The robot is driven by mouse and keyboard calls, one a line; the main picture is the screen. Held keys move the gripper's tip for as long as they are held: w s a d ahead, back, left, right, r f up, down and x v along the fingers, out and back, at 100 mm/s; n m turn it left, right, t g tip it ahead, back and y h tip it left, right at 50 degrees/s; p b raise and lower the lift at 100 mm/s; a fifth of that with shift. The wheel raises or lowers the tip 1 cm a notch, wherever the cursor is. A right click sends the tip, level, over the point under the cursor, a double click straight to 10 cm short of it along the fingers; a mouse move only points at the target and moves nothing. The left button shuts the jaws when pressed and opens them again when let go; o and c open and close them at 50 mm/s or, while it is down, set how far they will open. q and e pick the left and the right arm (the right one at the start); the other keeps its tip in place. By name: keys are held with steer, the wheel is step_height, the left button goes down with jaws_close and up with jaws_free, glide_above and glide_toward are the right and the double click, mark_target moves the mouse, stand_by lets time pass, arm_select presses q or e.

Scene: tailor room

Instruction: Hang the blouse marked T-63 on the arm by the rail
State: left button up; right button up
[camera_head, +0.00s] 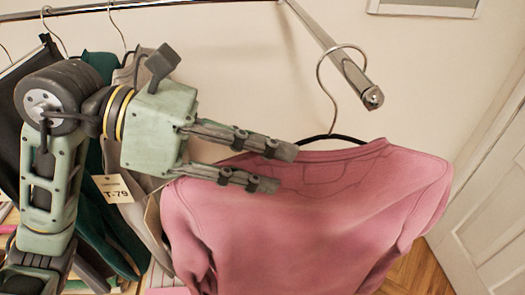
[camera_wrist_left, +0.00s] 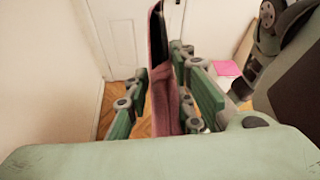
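A pink blouse (camera_head: 300,220) hangs on a dark hanger with a metal hook (camera_head: 322,85). The hook's curve passes over the chrome arm (camera_head: 345,66) near its free end; I cannot tell if it bears on the arm. My left gripper (camera_head: 280,168) is at the blouse's upper left shoulder, its fingers apart. In the left wrist view the blouse (camera_wrist_left: 163,105) shows edge-on between the spread fingers of this gripper (camera_wrist_left: 160,95), with gaps beside it. No T-63 marking is readable. My right gripper is out of view.
A tag reading T-79 (camera_head: 113,189) hangs among other garments, including a green one (camera_head: 125,245), on the dark rail (camera_head: 150,4) at left. A white door (camera_head: 485,225) stands at right. The wooden floor (camera_head: 415,272) shows below, and the wall area right of the chrome arm is clear.

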arm_select(q)
steer(key=o, duration=0.5)
steer(key=shift+c, duration=0.2)
